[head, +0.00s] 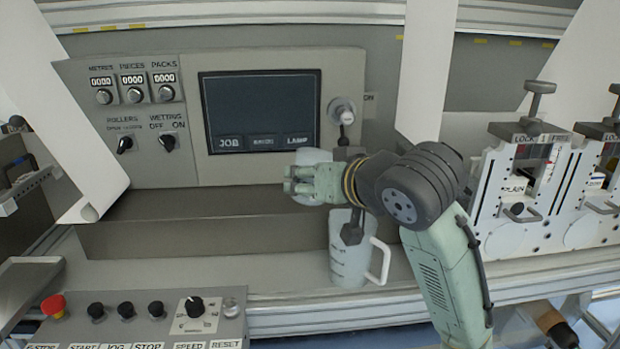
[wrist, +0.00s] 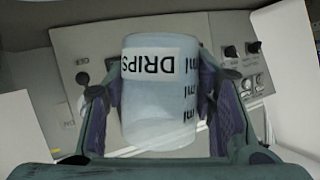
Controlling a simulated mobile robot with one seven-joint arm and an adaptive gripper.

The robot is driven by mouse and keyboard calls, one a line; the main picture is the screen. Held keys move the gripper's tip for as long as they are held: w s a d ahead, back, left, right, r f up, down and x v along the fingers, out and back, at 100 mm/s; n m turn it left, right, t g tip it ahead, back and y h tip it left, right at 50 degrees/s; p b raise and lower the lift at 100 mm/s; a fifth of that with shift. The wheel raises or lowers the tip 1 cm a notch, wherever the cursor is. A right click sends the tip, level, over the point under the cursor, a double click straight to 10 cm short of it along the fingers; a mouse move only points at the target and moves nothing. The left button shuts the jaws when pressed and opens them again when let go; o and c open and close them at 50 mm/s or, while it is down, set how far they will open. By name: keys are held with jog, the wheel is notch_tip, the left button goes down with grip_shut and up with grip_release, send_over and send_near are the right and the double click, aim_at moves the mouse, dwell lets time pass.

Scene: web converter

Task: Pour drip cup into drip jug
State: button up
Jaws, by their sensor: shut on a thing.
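The drip cup (head: 316,157) is pale and translucent, held between my gripper's fingers. In the wrist view the cup (wrist: 160,110) fills the space between the fingers, with a "DRIPS" label and ml marks upside down in the picture. My gripper (head: 308,182) is shut on it, in front of the panel. The drip jug (head: 349,262), translucent with marks and a white handle on its right, stands upright on the ledge, below and right of the cup. My wrist hides part of the jug's top. The cup's contents and exact tilt cannot be told.
A control panel with a dark screen (head: 262,110) stands behind the cup. A lever knob (head: 342,112) is close above my wrist. A button box (head: 140,318) is at front left. Slitter units (head: 520,190) stand at right. The ledge (head: 200,268) left of the jug is clear.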

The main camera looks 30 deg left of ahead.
jog(key=shift+w+d+f+m+g+y+b, duration=0.25)
jog(key=shift+w+f+m+b, duration=0.1)
jog(key=shift+f+m, duration=0.15)
jog(key=shift+w+d+f+m+g+y+b, duration=0.25)
jog(key=shift+f+m+g+y+b, duration=0.1)
jog(key=shift+f+m, duration=0.15)
jog(key=shift+w+d+f+m+g+y+b, duration=0.2)
jog(key=shift+w+f+m+b, duration=0.15)
jog(key=shift+f+m, duration=0.15)
jog(key=shift+s+a+f+m+g+y+b, duration=0.15)
jog(key=shift+f+m+y+b, duration=0.2)
jog(key=shift+m, duration=0.25)
jog(key=shift+d+f+m+g+y+b, duration=0.15)
jog(key=shift+f+m+y+b, duration=0.1)
jog(key=shift+f+m+b, duration=0.25)
jog(key=shift+r+m+g+y+p, duration=0.35)
jog(key=shift+r+m+y, duration=0.45)
jog(key=shift+r+m, duration=0.5)
jog(key=shift+m+p, duration=0.35)
jog(key=shift+m, duration=0.05)
jog(key=shift+w+d+r+m+y+p, duration=0.1)
jog(key=shift+w+r+m+y+p, duration=0.2)
jog(key=shift+m+p, duration=0.4)
jog(key=shift+w+d+r+m+y+p, duration=0.1)
jog(key=shift+r+m+y+p, duration=0.1)
jog(key=shift+m+y+p, duration=0.35)
jog(key=shift+a+h, duration=0.15)
jog(key=shift+h, duration=0.1)
